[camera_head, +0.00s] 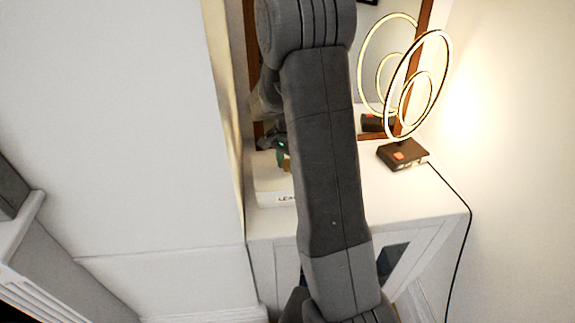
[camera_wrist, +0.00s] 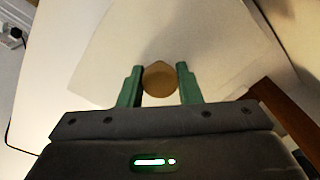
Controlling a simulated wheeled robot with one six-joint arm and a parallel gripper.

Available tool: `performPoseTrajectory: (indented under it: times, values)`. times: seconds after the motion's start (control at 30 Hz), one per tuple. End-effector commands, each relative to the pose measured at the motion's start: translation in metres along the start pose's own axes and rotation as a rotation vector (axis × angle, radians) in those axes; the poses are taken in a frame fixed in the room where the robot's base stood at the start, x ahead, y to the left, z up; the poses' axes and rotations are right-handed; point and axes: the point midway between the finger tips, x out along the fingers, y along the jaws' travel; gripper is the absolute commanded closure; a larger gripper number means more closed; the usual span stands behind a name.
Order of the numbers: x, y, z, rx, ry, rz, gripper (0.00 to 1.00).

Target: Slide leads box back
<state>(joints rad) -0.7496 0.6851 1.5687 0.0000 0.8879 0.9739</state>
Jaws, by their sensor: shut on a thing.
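The leads box (camera_head: 272,180) is a low white box on top of the white cabinet, against the tall white wall block at left. Part of its label shows as "LEA"; my arm hides the rest of its right side. A round tan knob (camera_head: 287,165) stands on its lid. My gripper (camera_head: 283,158) is above the lid, partly behind my arm. In the wrist view, my gripper's green fingers (camera_wrist: 158,84) are shut on the knob (camera_wrist: 158,79), one on each side. The pale lid (camera_wrist: 200,40) spreads out around it.
A ring lamp (camera_head: 402,155) with a dark base stands on the cabinet's right side, its cable running down the right edge. A wood-framed mirror (camera_head: 424,50) is behind. The cabinet top (camera_head: 415,195) is bare at the front right.

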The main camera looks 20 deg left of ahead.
Motion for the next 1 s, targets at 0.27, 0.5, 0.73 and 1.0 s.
performPoseTrajectory:
  times: [0.27, 0.5, 0.73, 1.0]
  values:
    - [-0.001, -0.008, -0.009, 0.0, 0.001, -0.001, 0.92]
    - [0.0, -0.015, -0.015, 0.0, 0.001, -0.001, 0.92]
    - [-0.001, -0.021, -0.022, 0.0, 0.001, -0.001, 0.92]
    - [-0.001, -0.029, -0.03, 0.0, 0.001, -0.001, 0.92]
